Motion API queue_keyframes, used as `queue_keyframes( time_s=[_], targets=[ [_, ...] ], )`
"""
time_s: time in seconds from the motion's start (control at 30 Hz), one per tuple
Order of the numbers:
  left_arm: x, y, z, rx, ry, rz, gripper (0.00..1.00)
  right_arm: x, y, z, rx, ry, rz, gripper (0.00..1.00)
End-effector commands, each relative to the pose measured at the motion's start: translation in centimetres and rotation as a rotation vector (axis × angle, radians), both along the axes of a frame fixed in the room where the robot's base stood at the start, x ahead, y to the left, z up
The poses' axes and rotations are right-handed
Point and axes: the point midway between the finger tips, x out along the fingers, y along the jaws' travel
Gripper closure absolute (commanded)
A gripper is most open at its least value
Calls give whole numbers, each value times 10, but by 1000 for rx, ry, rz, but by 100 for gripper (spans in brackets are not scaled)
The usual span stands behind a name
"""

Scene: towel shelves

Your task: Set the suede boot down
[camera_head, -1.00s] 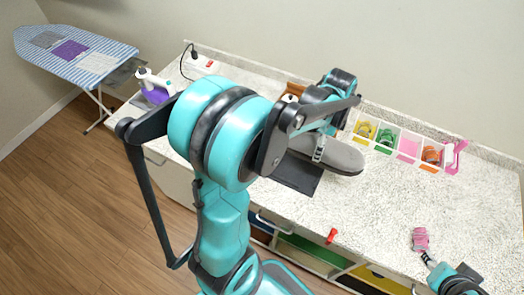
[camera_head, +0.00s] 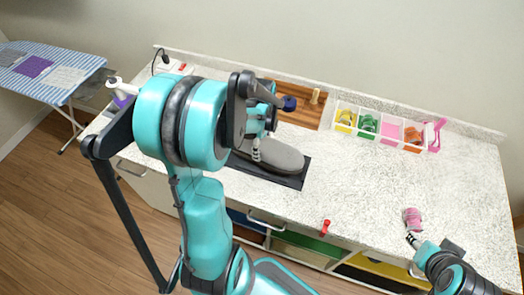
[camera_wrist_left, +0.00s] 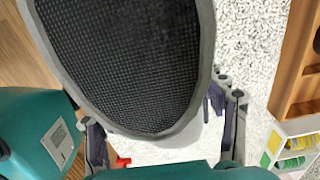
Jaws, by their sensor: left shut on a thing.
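The grey suede boot (camera_head: 280,155) lies with its rounded toe to the right, over a dark flat mat (camera_head: 290,181) on the counter. Whether it touches the mat cannot be told. My left gripper (camera_head: 256,150) is shut on the boot, its fingers partly hidden by my arm. In the left wrist view the boot's dark textured face (camera_wrist_left: 125,55) with a grey rim fills the upper left, between the fingers (camera_wrist_left: 165,135). My right gripper (camera_head: 412,240) is at the lower right, close to a pink object (camera_head: 412,218); its jaws are too small to read.
Behind the boot is a wooden board (camera_head: 298,116) with a dark blue knob (camera_head: 289,103) and a wooden peg (camera_head: 315,96). A white divided organizer (camera_head: 378,128) stands at the back. A red clip (camera_head: 325,227) lies near the front edge. The counter's right middle is clear.

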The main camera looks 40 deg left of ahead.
Motion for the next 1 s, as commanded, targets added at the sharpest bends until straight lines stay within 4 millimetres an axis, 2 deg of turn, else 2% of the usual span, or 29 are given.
queue_keyframes(
  time_s=[0.1,0.2,0.57,0.6,0.63,0.67,1.0],
  targets=[
    [1,0,-22,0,0,0,74,0,0,-9,0,0,0,60],
    [0,0,-31,0,0,0,74,0,0,-11,0,0,0,60],
    [0,-1,-35,0,0,0,74,0,0,-15,0,0,0,60],
    [0,-1,-33,0,0,0,19,0,0,-13,0,0,0,60],
    [0,-1,-33,0,0,0,11,0,0,-13,0,0,0,60],
    [0,-1,-33,0,0,0,9,0,0,-13,0,0,0,60],
    [0,-1,-31,0,0,0,9,0,0,-11,0,0,0,60]
  ],
)
